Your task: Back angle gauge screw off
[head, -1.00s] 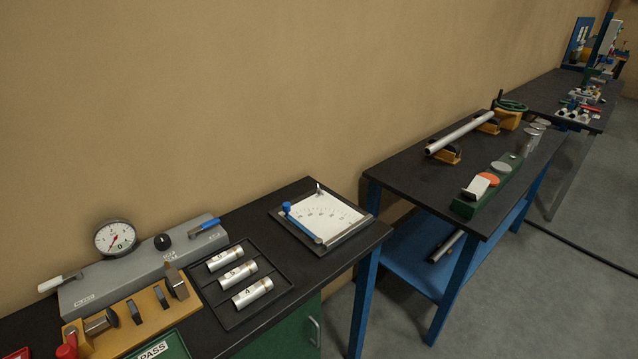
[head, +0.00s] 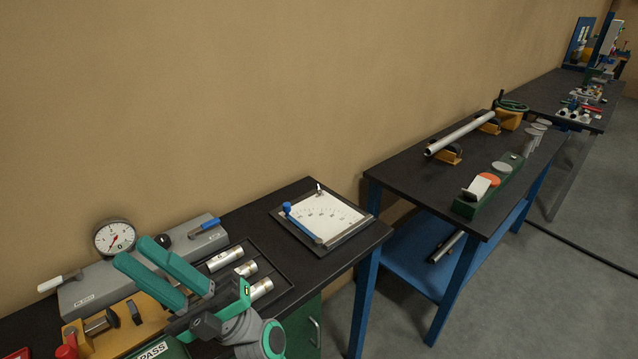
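The angle gauge (head: 325,219) is a white plate with a printed arc scale on a dark base, lying on the near bench. A blue-knobbed arm (head: 303,224) lies along its left side. A small pale upright piece (head: 319,187) stands at its back corner; I cannot tell whether it is the screw. My gripper (head: 136,252) has two teal fingers, spread apart with nothing visible between them. It is left of the gauge, in front of the grey dial instrument in the picture, and clear of the gauge. It hides part of that instrument and the cylinder tray.
A grey instrument (head: 90,289) with a round dial (head: 115,238) stands at the left. A dark tray (head: 284,285) holds metal cylinders. A yellow block (head: 75,329) and a red knob (head: 66,352) are at the lower left. A second bench (head: 400,180) carries a metal rod (head: 460,133).

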